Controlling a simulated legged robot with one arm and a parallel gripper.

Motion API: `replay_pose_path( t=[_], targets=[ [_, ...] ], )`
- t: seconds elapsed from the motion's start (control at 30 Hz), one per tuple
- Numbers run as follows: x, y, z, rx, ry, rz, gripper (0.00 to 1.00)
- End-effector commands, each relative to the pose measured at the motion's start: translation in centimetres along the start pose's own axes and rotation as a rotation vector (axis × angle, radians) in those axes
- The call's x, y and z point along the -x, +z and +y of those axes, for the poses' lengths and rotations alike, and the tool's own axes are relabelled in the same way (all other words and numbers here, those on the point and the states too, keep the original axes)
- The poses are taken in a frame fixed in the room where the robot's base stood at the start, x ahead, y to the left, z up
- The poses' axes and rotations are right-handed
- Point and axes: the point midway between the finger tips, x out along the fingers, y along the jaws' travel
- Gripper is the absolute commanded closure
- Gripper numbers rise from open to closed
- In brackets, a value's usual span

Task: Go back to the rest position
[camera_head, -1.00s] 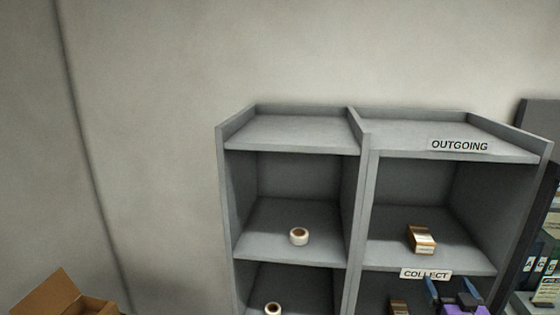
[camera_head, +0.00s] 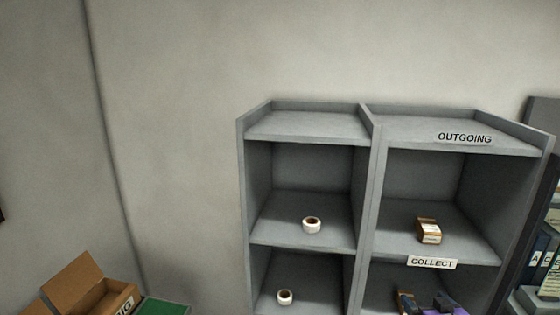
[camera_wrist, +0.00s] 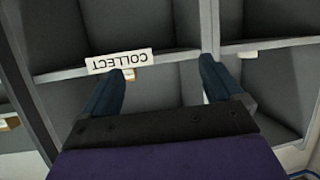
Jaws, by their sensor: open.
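My gripper (camera_wrist: 160,82) is open and empty in the wrist view, its two blue fingers apart. The grey shelf's edge and the COLLECT label (camera_wrist: 118,61) show upside down beyond the fingers. In the head view my gripper (camera_head: 424,302) shows only partly at the bottom edge, in front of the compartment under the COLLECT label (camera_head: 432,262). A brown and white box (camera_head: 403,302) sits in that lower compartment beside it. Whether the gripper touches the shelf cannot be told.
The grey shelf unit (camera_head: 374,190) holds a small box (camera_head: 429,231) under the OUTGOING label (camera_head: 465,138) and tape rolls (camera_head: 311,225) (camera_head: 284,297) on the left. An open carton (camera_head: 95,291) and a green item (camera_head: 163,306) are lower left. Binders (camera_head: 545,262) stand at right.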

Motion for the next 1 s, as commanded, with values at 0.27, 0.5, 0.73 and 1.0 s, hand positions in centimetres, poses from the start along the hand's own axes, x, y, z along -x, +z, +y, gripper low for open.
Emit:
replay_pose_path(
  t=[0.27, 0.5, 0.73, 1.0],
  targets=[
    [2.5, 4.1, -7.8, 0.08, -0.079, -0.379, 0.07],
    [10.2, 8.0, -13.8, 0.117, -0.083, -0.755, 0.07],
    [20.5, 10.6, -18.4, 0.103, -0.065, -1.066, 0.07],
    [30.6, 12.5, -22.0, 0.067, -0.072, -1.309, 0.07]
  ],
)
